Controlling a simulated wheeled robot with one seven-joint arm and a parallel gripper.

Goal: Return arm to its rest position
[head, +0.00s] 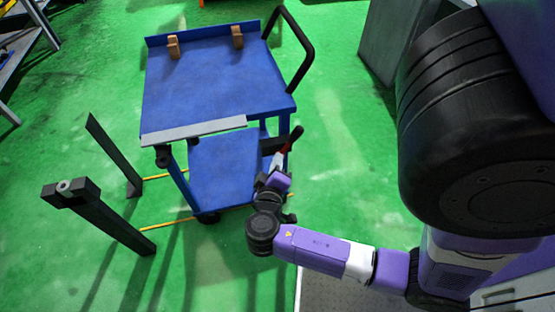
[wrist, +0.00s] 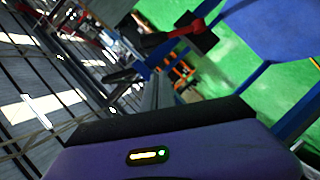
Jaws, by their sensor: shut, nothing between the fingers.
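My arm reaches from the right into the lower middle of the head view, above the floor beside a blue cart (head: 205,88). My gripper (head: 291,141) is at its end, near the cart's front right corner, and looks shut and empty. Its red and black end shows small in the head view. In the wrist view, the purple wrist housing with a small light fills the bottom. I cannot tell whether the gripper touches the cart.
The cart has a black handle (head: 308,60), two wooden blocks (head: 237,37) on top and a grey bar (head: 195,130) along its front edge. Dark posts (head: 98,215) stand at the left. Green floor is open right of the cart. A grey cabinet (head: 385,45) stands at upper right.

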